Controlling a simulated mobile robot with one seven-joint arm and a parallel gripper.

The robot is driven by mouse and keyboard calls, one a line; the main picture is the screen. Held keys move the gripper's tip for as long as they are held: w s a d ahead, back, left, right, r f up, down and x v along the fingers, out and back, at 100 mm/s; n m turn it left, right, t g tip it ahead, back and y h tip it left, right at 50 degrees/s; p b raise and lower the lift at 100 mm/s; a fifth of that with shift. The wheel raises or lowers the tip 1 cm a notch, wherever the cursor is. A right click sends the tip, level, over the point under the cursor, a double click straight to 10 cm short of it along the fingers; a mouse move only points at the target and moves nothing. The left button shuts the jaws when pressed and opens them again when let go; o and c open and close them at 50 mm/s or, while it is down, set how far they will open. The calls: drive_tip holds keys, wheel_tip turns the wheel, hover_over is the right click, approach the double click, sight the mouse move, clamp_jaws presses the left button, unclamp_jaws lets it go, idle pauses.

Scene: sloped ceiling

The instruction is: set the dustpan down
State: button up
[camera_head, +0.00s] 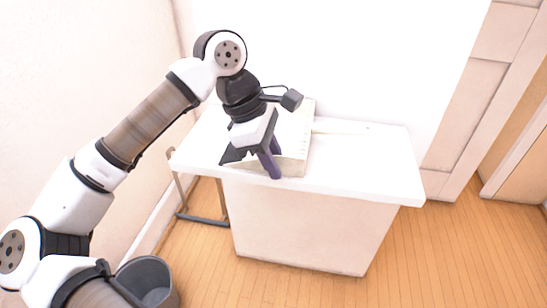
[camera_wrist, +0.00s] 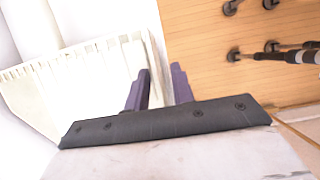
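The dustpan (camera_head: 294,164) is a cream, ridged piece at the front of the white table (camera_head: 375,175). A thin pale handle (camera_head: 340,128) reaches from it to the right. In the wrist view the dustpan (camera_wrist: 90,82) fills the left side. My gripper (camera_head: 268,165) points down at its front side. In the wrist view my gripper (camera_wrist: 160,80) has its two purple fingers a small gap apart, with the dustpan's edge wall between them. I cannot tell whether the dustpan rests fully on the table top. My gripper hides part of it.
A dark metal frame (camera_head: 205,218) stands at the table's left end. White wall closes the back and left. The right half of the table top is clear, and so is the floor to the right.

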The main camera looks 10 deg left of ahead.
drive_tip(key=p+v, duration=0.1)
drive_tip(key=v, duration=1.1)
drive_tip(key=shift+r, duration=0.15)
